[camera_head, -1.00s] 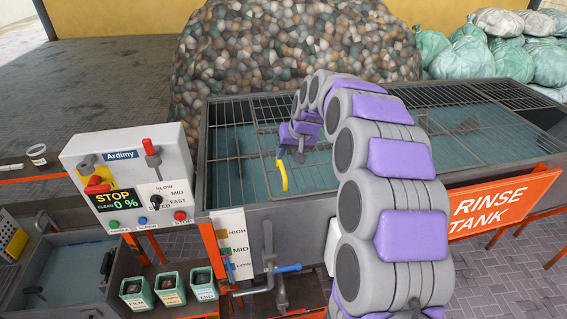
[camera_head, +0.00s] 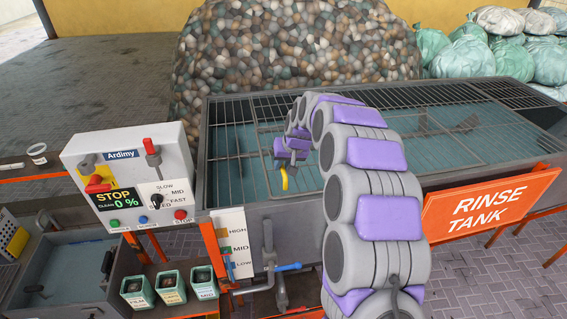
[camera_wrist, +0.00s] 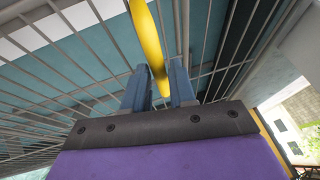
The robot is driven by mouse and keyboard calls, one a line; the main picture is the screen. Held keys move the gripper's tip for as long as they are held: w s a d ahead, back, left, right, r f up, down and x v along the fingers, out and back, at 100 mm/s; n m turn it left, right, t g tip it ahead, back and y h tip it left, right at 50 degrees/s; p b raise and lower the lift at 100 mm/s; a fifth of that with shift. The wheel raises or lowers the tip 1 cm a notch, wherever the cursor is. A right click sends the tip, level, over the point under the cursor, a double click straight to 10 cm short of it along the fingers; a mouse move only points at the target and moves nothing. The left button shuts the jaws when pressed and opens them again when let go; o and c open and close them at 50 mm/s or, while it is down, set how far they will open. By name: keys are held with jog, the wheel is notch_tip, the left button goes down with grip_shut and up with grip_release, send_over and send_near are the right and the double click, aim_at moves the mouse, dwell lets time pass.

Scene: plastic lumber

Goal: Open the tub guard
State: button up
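The tub guard (camera_head: 262,150) is a metal wire grid lying over the grey rinse tank, with teal water showing through it. Its yellow curved handle (camera_head: 285,180) stands at the front part of the grid, and its upper part is hidden by my gripper (camera_head: 283,164). In the wrist view the yellow handle (camera_wrist: 151,40) runs down between the two blue fingers of my gripper (camera_wrist: 160,88). The fingers are apart with the handle between them. I cannot tell whether they press on it. The grid looks flat over the tank.
A control box (camera_head: 125,180) with levers, buttons and a "STOP" display stands left of the tank. Below it are several small labelled bins (camera_head: 170,288). A blue-handled valve (camera_head: 287,267) is on the tank front. A large mottled heap (camera_head: 290,50) rises behind the tank.

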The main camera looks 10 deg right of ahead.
grip_shut()
jog(key=shift+d, duration=0.2)
